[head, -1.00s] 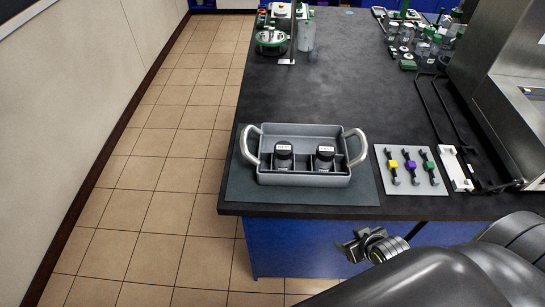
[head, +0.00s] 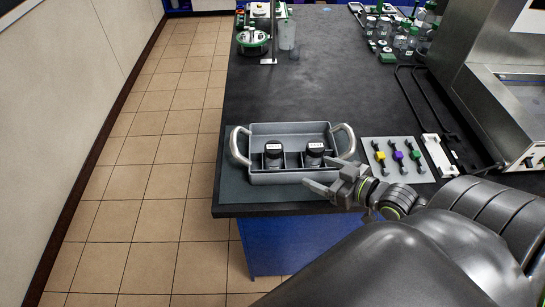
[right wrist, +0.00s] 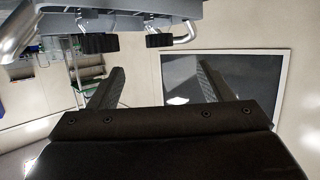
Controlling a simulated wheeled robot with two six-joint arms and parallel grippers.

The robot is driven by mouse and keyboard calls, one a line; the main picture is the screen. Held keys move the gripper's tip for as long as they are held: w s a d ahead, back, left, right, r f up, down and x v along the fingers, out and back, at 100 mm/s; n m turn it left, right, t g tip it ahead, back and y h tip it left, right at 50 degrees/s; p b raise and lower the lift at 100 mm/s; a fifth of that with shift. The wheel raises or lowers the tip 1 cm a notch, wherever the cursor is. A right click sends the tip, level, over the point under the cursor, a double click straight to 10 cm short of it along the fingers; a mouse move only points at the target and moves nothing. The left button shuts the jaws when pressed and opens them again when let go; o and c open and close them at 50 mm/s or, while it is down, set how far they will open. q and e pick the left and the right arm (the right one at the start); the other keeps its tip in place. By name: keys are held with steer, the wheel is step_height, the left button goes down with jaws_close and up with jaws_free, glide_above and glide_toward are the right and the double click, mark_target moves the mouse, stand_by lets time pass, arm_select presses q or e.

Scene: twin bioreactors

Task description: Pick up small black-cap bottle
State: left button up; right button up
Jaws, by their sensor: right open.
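Two small black-cap bottles with white labels stand upright in separate compartments of a grey two-handled tray (head: 290,178): a left bottle (head: 273,157) and a right bottle (head: 314,157). Their black caps also show at the top of the right wrist view, one at the left (right wrist: 97,43) and one at the right (right wrist: 159,40). My right gripper (head: 326,178) is open and empty at the tray's front right corner, apart from both bottles. Its spread fingers (right wrist: 160,70) show in the right wrist view. My left gripper is not in view.
A light panel with yellow, purple and green clamp-like pieces (head: 398,160) lies right of the tray. A steel machine (head: 500,80) stands at the right. Glassware and green-capped parts (head: 395,35) stand farther back. The black benchtop (head: 315,90) behind the tray is clear.

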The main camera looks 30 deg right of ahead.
steer(key=b, duration=0.1)
glide_toward(281, 152)
steer(key=x, duration=0.6)
steer(key=shift+w+f, duration=0.1)
steer(key=shift+w, duration=0.1)
steer(key=shift+w+a+f, duration=0.15)
steer(key=shift+w+f, duration=0.1)
steer(key=shift+w, duration=0.25)
steer(key=shift+w+a, duration=0.15)
steer(key=shift+w, duration=0.4)
steer(key=p+x, duration=0.1)
steer(key=x, duration=0.3)
steer(key=shift+f, duration=0.1)
steer(key=c, duration=1.2)
